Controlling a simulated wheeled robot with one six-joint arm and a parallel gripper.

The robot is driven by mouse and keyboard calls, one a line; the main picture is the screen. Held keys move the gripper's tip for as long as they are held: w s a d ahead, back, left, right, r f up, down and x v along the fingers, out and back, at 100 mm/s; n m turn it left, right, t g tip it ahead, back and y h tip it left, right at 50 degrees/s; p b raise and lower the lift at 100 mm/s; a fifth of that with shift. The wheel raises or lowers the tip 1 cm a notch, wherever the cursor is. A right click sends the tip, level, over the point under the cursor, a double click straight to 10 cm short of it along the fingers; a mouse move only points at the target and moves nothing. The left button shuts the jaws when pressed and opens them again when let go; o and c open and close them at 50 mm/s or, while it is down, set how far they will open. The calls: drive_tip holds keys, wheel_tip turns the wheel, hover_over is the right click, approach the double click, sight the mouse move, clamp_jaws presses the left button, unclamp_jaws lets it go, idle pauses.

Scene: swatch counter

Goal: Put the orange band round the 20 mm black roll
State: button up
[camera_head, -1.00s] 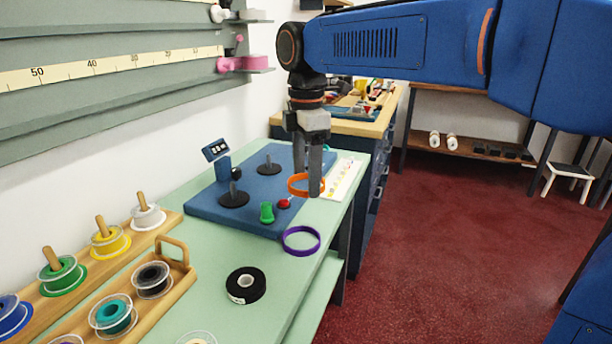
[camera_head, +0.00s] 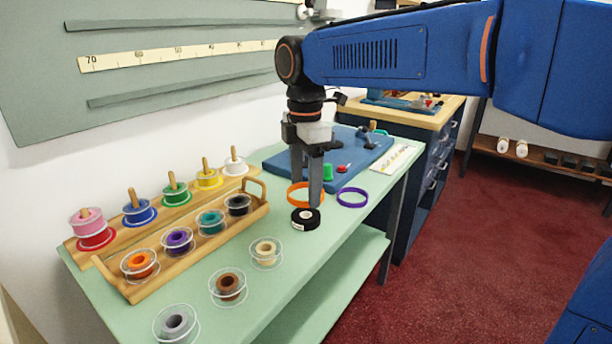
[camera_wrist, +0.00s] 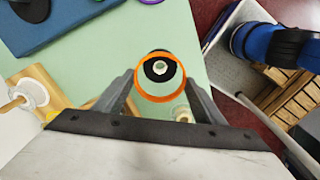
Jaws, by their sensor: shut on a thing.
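The orange band (camera_head: 291,200) is held in my gripper (camera_head: 307,204), which points down over the counter. The band also shows in the wrist view (camera_wrist: 160,99), stretched as a ring between the two fingers (camera_wrist: 160,82). The black roll (camera_head: 305,219) lies flat on the green counter, just below the band in the head view. In the wrist view the roll (camera_wrist: 151,69) shows through the ring, towards its upper part and not quite centred. The band looks above the roll; the exact gap is hard to tell.
A purple band (camera_head: 352,204) lies right of the roll, near the blue board (camera_head: 352,157). A wooden tray (camera_head: 180,266) of coloured spools stands at left. Loose cream (camera_head: 266,251), brown (camera_head: 228,286) and grey (camera_head: 176,325) spools lie in front.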

sight(306, 215)
drive_tip(key=shift+f, duration=2.15)
drive_tip(key=shift+f, duration=0.8)
drive_tip(key=o, duration=1.1)
drive_tip(key=shift+r, duration=0.1)
drive_tip(key=shift+r, duration=3.4)
drive_tip(key=shift+d, duration=0.1)
